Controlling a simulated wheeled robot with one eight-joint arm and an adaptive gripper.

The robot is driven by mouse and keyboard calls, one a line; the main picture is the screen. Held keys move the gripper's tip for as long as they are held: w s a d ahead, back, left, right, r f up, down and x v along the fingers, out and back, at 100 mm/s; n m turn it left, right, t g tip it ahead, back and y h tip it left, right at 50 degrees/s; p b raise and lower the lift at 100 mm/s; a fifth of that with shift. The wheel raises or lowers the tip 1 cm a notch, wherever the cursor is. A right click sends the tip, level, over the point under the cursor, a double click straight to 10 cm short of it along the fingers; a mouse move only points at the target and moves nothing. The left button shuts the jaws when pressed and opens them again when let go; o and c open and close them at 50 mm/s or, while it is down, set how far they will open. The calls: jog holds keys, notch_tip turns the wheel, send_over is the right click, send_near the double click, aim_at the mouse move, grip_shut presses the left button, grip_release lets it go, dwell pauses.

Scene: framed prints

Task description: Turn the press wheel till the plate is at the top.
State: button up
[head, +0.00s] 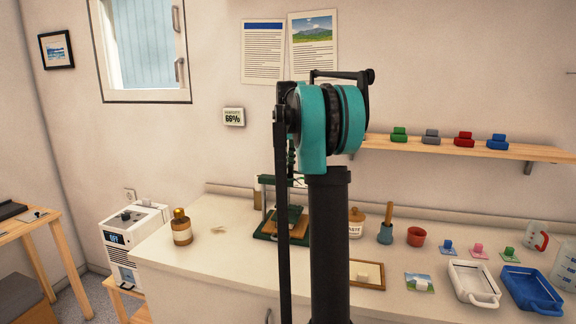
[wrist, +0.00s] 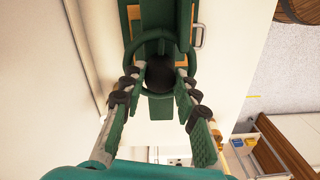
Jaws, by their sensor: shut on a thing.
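The green press (head: 268,228) stands on the white counter, partly hidden behind my arm in the head view. A brown board (head: 290,214) shows low in its frame; I cannot make out the plate or its height. In the wrist view the round green press wheel (wrist: 128,58) has a dark round centre (wrist: 160,74). My gripper (wrist: 158,78) is over the press from above, its two fingers on either side of the wheel's centre and shut on the wheel. My arm hides most of the gripper in the head view.
A brown bottle (head: 181,227) stands left of the press. Right of it are a jar (head: 356,224), a blue-grey mortar (head: 385,234), a red cup (head: 416,237), a framed print (head: 367,274), and white (head: 474,282) and blue (head: 531,290) trays. A shelf (head: 450,149) hangs above.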

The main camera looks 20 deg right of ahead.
jog(key=o, duration=1.2)
jog(key=shift+c, duration=0.2)
jog(key=shift+r, duration=0.15)
notch_tip(320, 180, up, 12)
